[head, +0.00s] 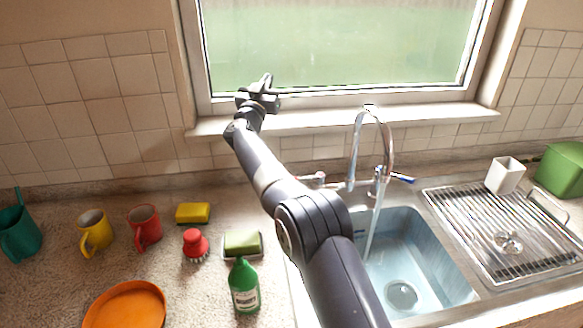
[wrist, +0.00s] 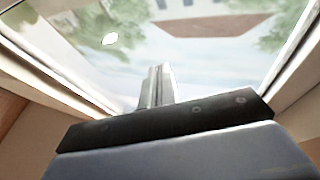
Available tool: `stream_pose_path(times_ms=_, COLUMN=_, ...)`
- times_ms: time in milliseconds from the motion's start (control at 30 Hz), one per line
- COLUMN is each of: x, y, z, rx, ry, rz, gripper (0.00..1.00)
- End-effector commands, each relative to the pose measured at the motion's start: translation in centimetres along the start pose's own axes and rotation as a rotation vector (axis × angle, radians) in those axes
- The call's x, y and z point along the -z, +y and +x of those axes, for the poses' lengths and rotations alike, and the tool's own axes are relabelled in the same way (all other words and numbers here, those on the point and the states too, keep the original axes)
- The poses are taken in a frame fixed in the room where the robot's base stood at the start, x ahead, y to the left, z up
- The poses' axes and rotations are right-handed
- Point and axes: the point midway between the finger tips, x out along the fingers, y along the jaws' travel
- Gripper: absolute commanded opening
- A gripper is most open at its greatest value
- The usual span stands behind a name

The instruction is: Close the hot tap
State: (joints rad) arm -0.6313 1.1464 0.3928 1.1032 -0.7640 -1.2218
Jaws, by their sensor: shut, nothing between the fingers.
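The chrome tap has a tall arched spout (head: 386,140) behind the sink (head: 440,265). A pale stream that looks like running water falls into the basin. A lever with a blue end (head: 402,178) points right from the tap. Another chrome lever (head: 318,179) lies to the left of the spout, just right of my arm; its end colour is unclear. My gripper (head: 266,82) is raised in front of the window, up and left of the tap, touching nothing. Its fingers are together and empty in the wrist view (wrist: 158,85). The wrist view shows no tap.
The window sill (head: 430,115) runs behind the tap. A drying rack (head: 505,235) with a white cup (head: 505,175) is right of the sink. Left are mugs (head: 95,230), a red brush (head: 195,243), a yellow sponge (head: 193,212) and a green bottle (head: 244,285).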

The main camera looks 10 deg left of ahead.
Motion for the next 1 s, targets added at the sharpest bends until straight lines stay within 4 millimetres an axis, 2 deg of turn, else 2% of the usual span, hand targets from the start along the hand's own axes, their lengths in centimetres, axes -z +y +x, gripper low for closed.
stream_pose_path(times_ms=33, x=0.7, y=-0.8, z=0.5, rx=0.065, ry=0.002, rz=0.011, gripper=0.0)
stream_pose_path(times_ms=233, x=1.6, y=-4.5, z=0.9, rx=0.333, ry=-0.042, rz=0.037, gripper=0.0)
stream_pose_path(times_ms=400, x=1.3, y=-6.8, z=0.2, rx=0.534, ry=-0.139, rz=0.034, gripper=0.0)
stream_pose_path(times_ms=533, x=0.5, y=-7.8, z=-0.8, rx=0.662, ry=-0.246, rz=0.018, gripper=0.0)
stream_pose_path(times_ms=767, x=-2.0, y=-7.4, z=-3.2, rx=0.822, ry=-0.501, rz=-0.039, gripper=0.0)
stream_pose_path(times_ms=867, x=-3.3, y=-6.4, z=-4.4, rx=0.858, ry=-0.633, rz=-0.071, gripper=0.0)
stream_pose_path(times_ms=1000, x=-5.0, y=-4.0, z=-6.2, rx=0.87, ry=-0.831, rz=-0.122, gripper=0.0)
